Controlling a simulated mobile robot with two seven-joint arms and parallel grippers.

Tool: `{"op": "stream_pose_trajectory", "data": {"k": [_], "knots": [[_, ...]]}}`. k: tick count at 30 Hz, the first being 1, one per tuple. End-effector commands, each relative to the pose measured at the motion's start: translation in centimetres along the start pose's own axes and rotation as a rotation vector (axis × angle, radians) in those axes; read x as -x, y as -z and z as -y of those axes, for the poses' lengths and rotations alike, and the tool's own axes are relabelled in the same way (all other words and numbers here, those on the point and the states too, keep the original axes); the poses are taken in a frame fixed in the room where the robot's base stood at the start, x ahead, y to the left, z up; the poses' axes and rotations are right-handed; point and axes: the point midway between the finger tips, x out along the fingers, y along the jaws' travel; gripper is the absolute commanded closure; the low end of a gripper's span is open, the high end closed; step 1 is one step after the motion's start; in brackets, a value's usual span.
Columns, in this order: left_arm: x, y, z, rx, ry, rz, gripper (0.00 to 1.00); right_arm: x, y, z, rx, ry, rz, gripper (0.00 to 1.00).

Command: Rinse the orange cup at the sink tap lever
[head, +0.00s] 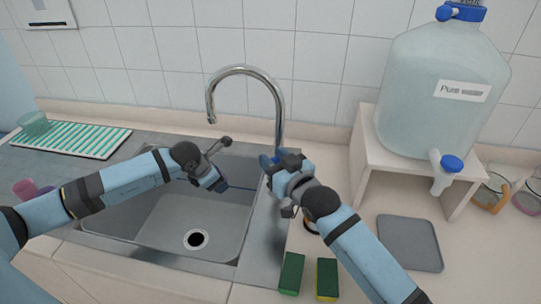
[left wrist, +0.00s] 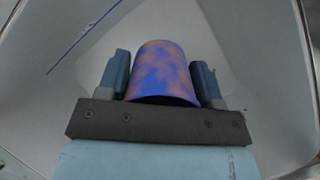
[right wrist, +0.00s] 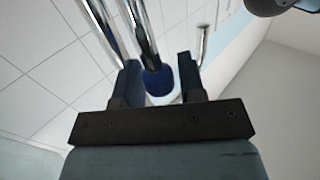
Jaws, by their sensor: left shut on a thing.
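My left gripper (head: 217,181) is over the sink basin (head: 160,222), below and near the tap's spout. In the left wrist view it is shut on the cup (left wrist: 165,72), which is orange blotched with blue-purple. In the head view the cup is mostly hidden by the gripper. The chrome tap (head: 281,105) arches over the basin from behind. My right gripper (head: 272,164) is at the tap's base, right of the basin. In the right wrist view its fingers stand open on either side of a blue knob (right wrist: 157,82), apparently the tap lever. Whether they touch it is unclear.
Two green sponges (head: 291,273) lie on the front counter. A grey tray (head: 409,243) and a large water jug (head: 440,90) on a stand are at the right. A striped mat (head: 75,140) and a pink cup (head: 25,188) are at the left. The basin floor around the drain is clear.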

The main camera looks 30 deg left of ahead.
Motion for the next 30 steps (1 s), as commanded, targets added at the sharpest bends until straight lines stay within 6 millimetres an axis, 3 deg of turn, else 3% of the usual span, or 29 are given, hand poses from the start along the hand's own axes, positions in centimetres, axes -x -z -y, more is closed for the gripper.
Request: {"op": "stream_pose_trajectory", "data": {"k": [4, 13, 14, 18, 19, 30], "knots": [[0.0, 0.0, 0.0, 0.0, 0.0, 0.0, 0.64, -1.2, 0.0, 0.0, 0.001, 0.0, 0.0, 0.63], [0.0, 0.0, 0.0, 0.0, 0.0, 0.0, 0.64, -1.4, 0.0, 0.0, 0.001, 0.0, 0.0, 0.63], [0.0, 0.0, 0.0, 0.0, 0.0, 0.0, 0.64, -1.4, 0.0, 0.0, 0.001, 0.0, 0.0, 0.65], [0.0, 0.0, 0.0, 0.0, 0.0, 0.0, 0.64, -1.4, 0.0, 0.0, 0.001, 0.0, 0.0, 0.98], [0.0, 0.0, 0.0, 0.0, 0.0, 0.0, 0.64, -1.4, 0.0, 0.0, 0.001, 0.0, 0.0, 1.0], [0.0, 0.0, 0.0, 0.0, 0.0, 0.0, 0.64, -0.3, 0.0, -1.0, -0.093, 0.0, -0.092, 1.0]]}}
